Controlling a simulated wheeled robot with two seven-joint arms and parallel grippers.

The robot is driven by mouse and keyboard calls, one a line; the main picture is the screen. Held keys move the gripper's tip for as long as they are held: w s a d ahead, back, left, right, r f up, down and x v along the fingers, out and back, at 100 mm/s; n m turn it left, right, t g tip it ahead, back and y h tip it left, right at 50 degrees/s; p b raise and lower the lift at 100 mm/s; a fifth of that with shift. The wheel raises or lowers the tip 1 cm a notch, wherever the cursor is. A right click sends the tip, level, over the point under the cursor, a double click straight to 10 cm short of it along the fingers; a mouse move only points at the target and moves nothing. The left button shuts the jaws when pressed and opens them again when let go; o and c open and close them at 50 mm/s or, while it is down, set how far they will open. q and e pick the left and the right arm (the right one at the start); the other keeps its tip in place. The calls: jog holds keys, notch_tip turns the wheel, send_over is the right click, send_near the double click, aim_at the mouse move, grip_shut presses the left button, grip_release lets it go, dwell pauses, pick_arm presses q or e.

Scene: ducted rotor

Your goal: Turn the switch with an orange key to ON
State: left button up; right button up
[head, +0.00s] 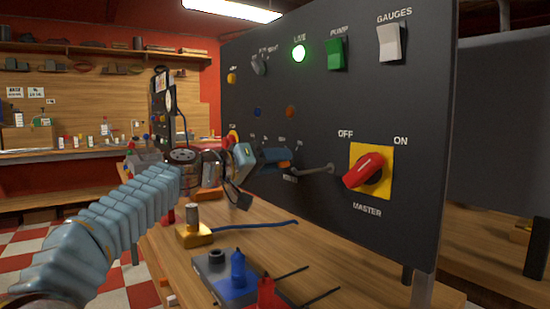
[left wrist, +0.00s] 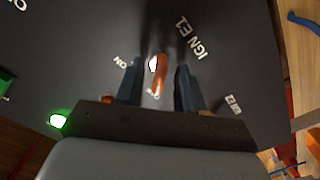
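The orange key (head: 285,164) sticks out of the upright dark panel (head: 235,105), partly hidden behind my left gripper in the head view. In the left wrist view, the orange key (left wrist: 160,76) stands between two dark fingers, near a label reading IGN E1 and another reading ON. My left gripper (head: 280,157) is open, and its fingers (left wrist: 158,88) lie on either side of the key with a visible gap on each side. I cannot tell how deep the key sits between them. My right gripper is not in view.
A red MASTER knob (head: 364,171) on a yellow plate and a grey curved handle (head: 318,169) are right of the gripper. Above are a lit green LIVE lamp (head: 299,53) and rocker switches. Connectors, including a blue one (head: 238,270), stand on the wooden bench (head: 275,240) below.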

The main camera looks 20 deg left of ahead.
pick_arm(q)
jog(key=shift+c, duration=0.3)
grip_shut()
jog(key=shift+w+m+b, duration=0.1)
jog(key=shift+m+b, duration=4.4)
jog(key=shift+m, duration=3.4)
jog(key=shift+a, duration=0.1)
